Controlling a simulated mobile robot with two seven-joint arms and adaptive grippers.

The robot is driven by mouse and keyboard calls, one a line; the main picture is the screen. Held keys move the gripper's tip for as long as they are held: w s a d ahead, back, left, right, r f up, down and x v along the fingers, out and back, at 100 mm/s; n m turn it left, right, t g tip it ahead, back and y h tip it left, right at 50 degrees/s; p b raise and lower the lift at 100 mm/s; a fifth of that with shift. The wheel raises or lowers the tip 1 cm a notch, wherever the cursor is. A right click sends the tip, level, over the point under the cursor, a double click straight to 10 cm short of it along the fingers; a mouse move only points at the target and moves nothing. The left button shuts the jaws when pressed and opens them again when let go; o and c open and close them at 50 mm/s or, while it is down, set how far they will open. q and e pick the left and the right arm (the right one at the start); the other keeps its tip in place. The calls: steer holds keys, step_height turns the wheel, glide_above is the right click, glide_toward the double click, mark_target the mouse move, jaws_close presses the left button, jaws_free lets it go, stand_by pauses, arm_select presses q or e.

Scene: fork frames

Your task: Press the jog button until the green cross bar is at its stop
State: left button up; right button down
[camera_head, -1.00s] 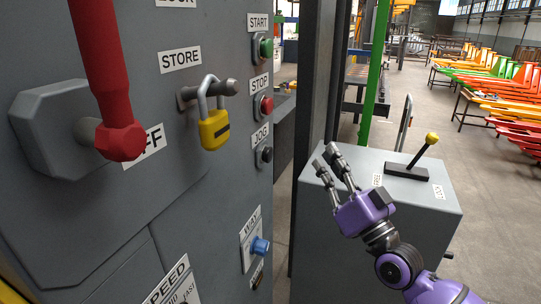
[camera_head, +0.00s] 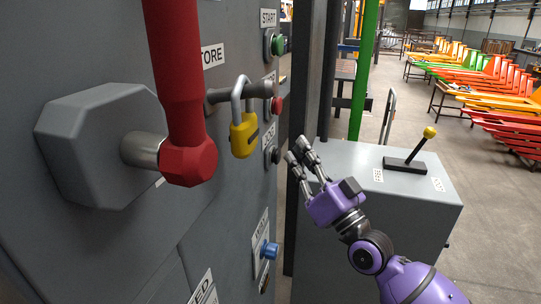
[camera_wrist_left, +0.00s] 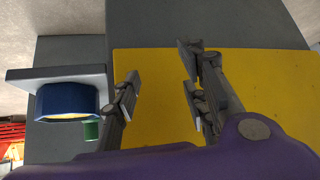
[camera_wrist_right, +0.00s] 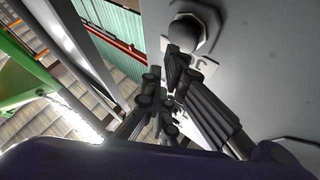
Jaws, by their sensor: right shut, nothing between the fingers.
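The dark jog button (camera_head: 276,155) sits on the side edge of the grey cabinet, below the stop button. My right gripper (camera_head: 297,150) is shut and empty, its fingertips just right of the jog button in the head view. In the right wrist view a dark round button (camera_wrist_right: 188,34) lies just beyond the fingertips (camera_wrist_right: 174,75); I cannot tell whether they touch it. My left gripper (camera_wrist_left: 160,72) is open and empty in the left wrist view, above a yellow surface. A green upright post (camera_head: 367,70) stands behind; I cannot make out the green cross bar for certain.
The green start button (camera_head: 278,45) and red stop button (camera_head: 277,105) are above the jog button, a blue knob (camera_head: 269,250) below. A yellow padlock (camera_head: 243,135) and red lever (camera_head: 185,100) stick out at left. A grey console (camera_head: 410,220) with a yellow-knobbed lever stands right.

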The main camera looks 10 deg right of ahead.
steer(key=shift+d, duration=0.25)
steer(key=shift+a, duration=0.2)
stand_by(1.0)
steer(key=shift+w+a, duration=0.2)
steer(key=shift+a, duration=0.1)
steer(key=shift+w+a, duration=0.2)
steer(key=shift+a, duration=0.25)
stand_by(3.0)
stand_by(1.0)
steer(key=shift+s+d, duration=0.2)
steer(key=shift+d, duration=0.25)
steer(key=shift+s+d, duration=0.2)
steer(key=shift+d, duration=0.25)
